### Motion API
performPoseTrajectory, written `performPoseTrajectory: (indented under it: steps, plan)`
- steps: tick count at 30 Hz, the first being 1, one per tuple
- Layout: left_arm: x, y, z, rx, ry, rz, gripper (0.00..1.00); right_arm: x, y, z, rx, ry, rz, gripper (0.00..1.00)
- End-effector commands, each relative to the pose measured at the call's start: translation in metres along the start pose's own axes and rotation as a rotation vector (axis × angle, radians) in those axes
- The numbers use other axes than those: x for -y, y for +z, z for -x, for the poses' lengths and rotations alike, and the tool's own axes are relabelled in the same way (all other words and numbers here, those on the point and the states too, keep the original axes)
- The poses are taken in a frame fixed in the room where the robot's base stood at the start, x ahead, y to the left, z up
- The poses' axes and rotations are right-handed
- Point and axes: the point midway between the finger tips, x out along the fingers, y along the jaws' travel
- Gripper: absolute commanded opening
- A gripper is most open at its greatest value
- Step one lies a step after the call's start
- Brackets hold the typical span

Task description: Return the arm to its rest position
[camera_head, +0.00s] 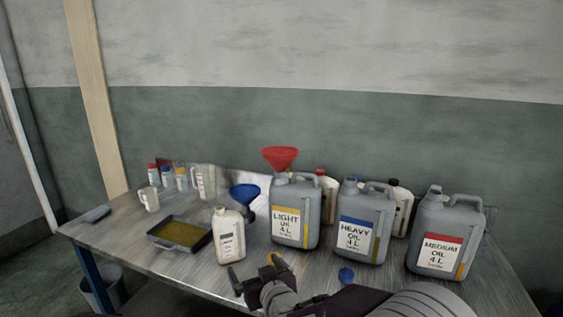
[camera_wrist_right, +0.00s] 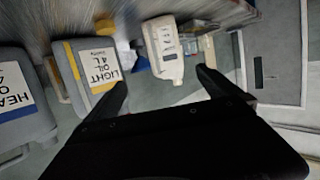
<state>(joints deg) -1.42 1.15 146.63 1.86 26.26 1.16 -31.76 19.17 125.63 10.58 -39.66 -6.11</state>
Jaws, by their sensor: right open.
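My right gripper (camera_head: 256,272) reaches up from the bottom centre over the table's front part, in front of the light oil can (camera_head: 294,212). Its fingers are spread and empty; in the right wrist view the two fingertips (camera_wrist_right: 161,80) stand apart with nothing between them. A white bottle (camera_head: 229,236) stands just beyond the gripper; it also shows in the wrist view (camera_wrist_right: 163,50), beyond the fingertips. A red funnel (camera_head: 280,157) sits in the top of the light oil can. My left gripper is not in view.
The heavy oil can (camera_head: 361,222) and medium oil can (camera_head: 445,238) stand to the right. A blue cap (camera_head: 346,275) lies near the front. A blue funnel (camera_head: 244,194), oil tray (camera_head: 179,237) and jugs stand left. Wall behind; bare tabletop (camera_head: 130,236) at left.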

Motion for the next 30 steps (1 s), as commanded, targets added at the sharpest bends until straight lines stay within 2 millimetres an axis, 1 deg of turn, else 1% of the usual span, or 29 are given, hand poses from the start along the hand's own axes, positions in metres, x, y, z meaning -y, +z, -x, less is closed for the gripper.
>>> performPoseTrajectory:
  steps: [1,5,6,8,9,11,12,14,15,19,24,25,26,30]
  plan:
    - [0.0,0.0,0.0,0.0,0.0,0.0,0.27,-0.013,0.009,0.004,0.043,0.018,-0.007,1.0]
    - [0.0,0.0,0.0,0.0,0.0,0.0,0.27,-0.047,0.045,0.023,0.195,0.064,-0.031,1.0]
    - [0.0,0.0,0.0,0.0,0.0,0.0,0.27,-0.058,0.057,0.031,0.246,0.081,-0.041,1.0]
    - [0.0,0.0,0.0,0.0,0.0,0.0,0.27,-0.074,0.076,0.045,0.328,0.106,-0.058,1.0]
    - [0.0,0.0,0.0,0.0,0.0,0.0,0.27,-0.086,0.09,0.057,0.388,0.124,-0.073,1.0]
    - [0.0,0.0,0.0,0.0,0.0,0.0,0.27,-0.101,0.112,0.077,0.481,0.154,-0.1,1.0]
    - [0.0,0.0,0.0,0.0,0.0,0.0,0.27,-0.111,0.126,0.093,0.544,0.174,-0.12,1.0]
    - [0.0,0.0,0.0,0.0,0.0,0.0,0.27,-0.123,0.147,0.119,0.639,0.203,-0.152,1.0]
    - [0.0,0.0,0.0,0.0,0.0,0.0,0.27,-0.13,0.16,0.136,0.7,0.221,-0.173,1.0]
    - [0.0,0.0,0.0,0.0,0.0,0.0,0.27,-0.142,0.194,0.19,0.875,0.273,-0.245,1.0]
    - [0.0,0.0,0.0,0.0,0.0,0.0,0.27,-0.145,0.226,0.252,1.061,0.324,-0.334,1.0]
    - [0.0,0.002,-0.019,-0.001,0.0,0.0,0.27,-0.143,0.245,0.246,1.068,0.319,-0.333,1.0]
    - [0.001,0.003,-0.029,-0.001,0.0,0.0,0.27,-0.141,0.255,0.244,1.074,0.316,-0.335,1.0]
    - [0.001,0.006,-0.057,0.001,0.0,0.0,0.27,-0.135,0.286,0.241,1.106,0.309,-0.35,1.0]
